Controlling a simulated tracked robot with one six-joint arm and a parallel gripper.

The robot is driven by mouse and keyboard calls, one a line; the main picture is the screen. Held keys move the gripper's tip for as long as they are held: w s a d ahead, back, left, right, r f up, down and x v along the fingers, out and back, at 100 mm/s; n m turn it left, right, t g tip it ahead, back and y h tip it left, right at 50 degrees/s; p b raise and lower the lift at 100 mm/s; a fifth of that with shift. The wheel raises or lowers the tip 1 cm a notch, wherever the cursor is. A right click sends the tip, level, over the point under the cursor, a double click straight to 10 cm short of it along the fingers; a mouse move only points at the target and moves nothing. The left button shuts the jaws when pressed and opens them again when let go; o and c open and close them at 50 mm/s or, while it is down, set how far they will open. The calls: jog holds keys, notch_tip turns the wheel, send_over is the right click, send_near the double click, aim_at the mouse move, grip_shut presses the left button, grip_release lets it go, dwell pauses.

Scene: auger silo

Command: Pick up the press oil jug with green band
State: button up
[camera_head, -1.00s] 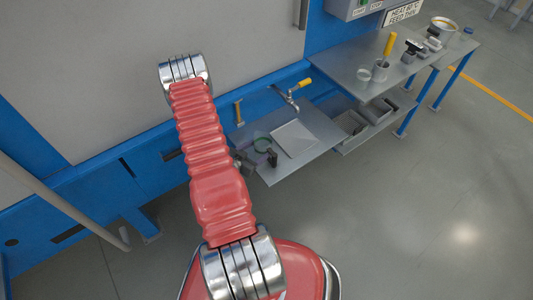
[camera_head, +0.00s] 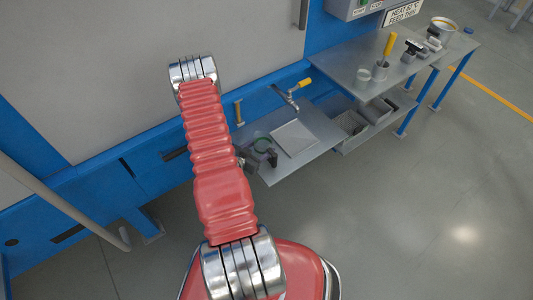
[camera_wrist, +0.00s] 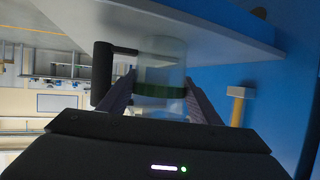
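The press oil jug is a clear vessel with a green band (camera_wrist: 160,90) and a black handle (camera_wrist: 102,72) on its left in the wrist view. It stands on the low grey shelf, and in the head view its round top (camera_head: 262,143) shows just past the end of my arm. My gripper (camera_wrist: 160,78) has its two dark fingers apart, one on each side of the jug near the band. The fingertips are very close to the jug's sides; contact cannot be made out. In the head view, my arm partly hides the gripper.
A light square plate (camera_head: 294,138) lies on the shelf right of the jug. A tap with a yellow handle (camera_head: 303,84) sticks out above it. A yellow upright handle (camera_head: 238,112) stands by the blue wall. A workbench (camera_head: 420,62) with containers stands at the right.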

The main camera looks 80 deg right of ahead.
jog(key=c, duration=0.4)
jog(key=shift+r, duration=0.15)
jog(key=shift+r, duration=4.85)
